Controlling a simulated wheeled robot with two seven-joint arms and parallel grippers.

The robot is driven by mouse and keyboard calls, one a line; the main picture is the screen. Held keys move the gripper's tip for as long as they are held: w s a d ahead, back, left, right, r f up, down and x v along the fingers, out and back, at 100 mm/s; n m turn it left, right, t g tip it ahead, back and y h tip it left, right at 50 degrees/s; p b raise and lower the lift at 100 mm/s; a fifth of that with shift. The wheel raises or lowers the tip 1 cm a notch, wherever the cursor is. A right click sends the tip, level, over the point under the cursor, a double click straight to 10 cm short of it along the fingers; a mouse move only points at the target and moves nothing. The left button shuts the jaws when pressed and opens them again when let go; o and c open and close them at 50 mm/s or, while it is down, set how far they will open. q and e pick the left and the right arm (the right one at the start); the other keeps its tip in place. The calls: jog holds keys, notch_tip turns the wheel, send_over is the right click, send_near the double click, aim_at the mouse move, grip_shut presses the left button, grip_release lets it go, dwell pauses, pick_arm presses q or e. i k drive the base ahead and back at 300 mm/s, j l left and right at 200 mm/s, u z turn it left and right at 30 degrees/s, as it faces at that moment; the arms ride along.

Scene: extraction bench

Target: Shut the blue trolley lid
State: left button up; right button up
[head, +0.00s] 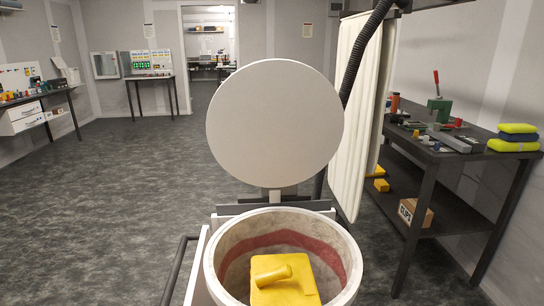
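A round pale grey lid (274,125) stands raised, close to upright, at the far side of a round whitish tub (352,262). The tub is open and has a reddish band around its inner wall. The tub sits on a pale trolley (198,268), which the bottom edge of the head view cuts off. Neither lid nor trolley looks blue here. A yellow block with a stubby handle (284,282) lies inside the tub. Neither of my grippers is in the head view.
A dark bench (428,162) with tools stands at the right, with a box (415,213) on its lower shelf. A cream curtain (357,110) and black hose (362,50) hang right of the lid. The floor (110,200) at the left is clear.

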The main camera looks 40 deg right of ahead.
aim_at(273, 124)
jog(key=i+j+z, duration=0.45)
jog(key=j, duration=0.15)
jog(key=j+z, duration=0.25)
jog(key=i+j+z, duration=0.1)
jog(key=j+z, duration=0.15)
jog(key=j, duration=0.15)
jog(key=i+j+z, duration=0.25)
jog(key=j+z, duration=0.15)
jog(key=i+j+z, duration=0.2)
jog(key=j+z, duration=0.25)
jog(key=j, duration=0.2)
jog(key=i+j+z, duration=0.1)
jog(key=j+z, duration=0.3)
jog(key=j, duration=0.15)
jog(key=j+z, duration=0.45)
jog(key=j, duration=0.2)
jog(key=i+j+z, duration=0.35)
jog(key=j+z, duration=0.15)
jog(key=i+j+z, duration=0.25)
jog(key=j, duration=0.15)
jog(key=j+z, duration=0.2)
jog(key=i+j+z, duration=0.1)
jog(key=j+z, duration=0.15)
jog(key=j, duration=0.25)
jog(key=i+j+z, duration=0.5)
jog(key=z, duration=0.2)
